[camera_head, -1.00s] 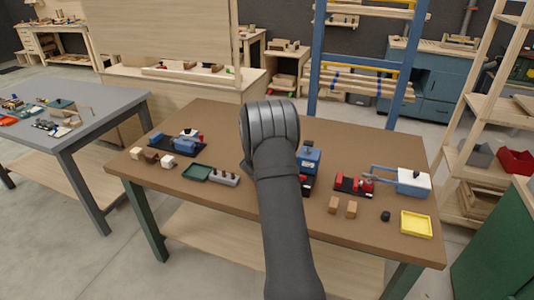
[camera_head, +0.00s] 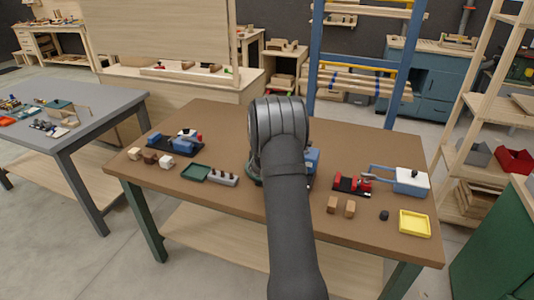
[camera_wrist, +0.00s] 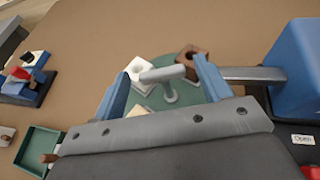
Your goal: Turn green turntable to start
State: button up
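The green turntable (camera_wrist: 160,102) is a round disc on the brown table, seen from above in the wrist view. It carries a pale block (camera_wrist: 138,78), a brown block (camera_wrist: 190,55) with a hole, and a grey T-shaped handle (camera_wrist: 168,82) near its middle. My gripper (camera_wrist: 162,68) has its two blue fingers apart, one on each side of the handle. I cannot tell whether either finger touches it. In the head view my arm hides nearly all of the turntable; only a small green edge shows beside it.
A blue box (camera_wrist: 296,70) with an "Open" label stands right of the turntable, and a grey bar (camera_wrist: 255,74) reaches from it. A green tray (camera_head: 195,172) lies left, a red device (camera_head: 352,184) and yellow tray (camera_head: 415,223) right. The table's back (camera_head: 215,115) is clear.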

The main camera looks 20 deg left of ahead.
jog(key=shift+f, duration=0.15)
jog(key=shift+a+m+h, duration=0.2)
jog(key=shift+m+h, duration=0.8)
jog(key=shift+h, duration=0.2)
jog(key=shift+a+m+h, duration=0.25)
jog(key=shift+m+h, duration=0.85)
jog(key=shift+h, duration=0.2)
jog(key=shift+s+a, duration=0.1)
jog(key=shift+s, duration=0.2)
jog(key=v, duration=1.7)
jog(key=w+d+m+g+h, duration=0.4)
jog(key=w+d+m+g, duration=0.55)
jog(key=m, duration=0.45)
jog(key=w+r+m+g+y, duration=0.3)
jog(key=w+r+m+y, duration=0.1)
jog(key=w+r+y, duration=0.3)
jog(key=shift+w+r+y, duration=0.3)
jog(key=shift+r+y, duration=1.1)
jog(key=shift+r, duration=0.25)
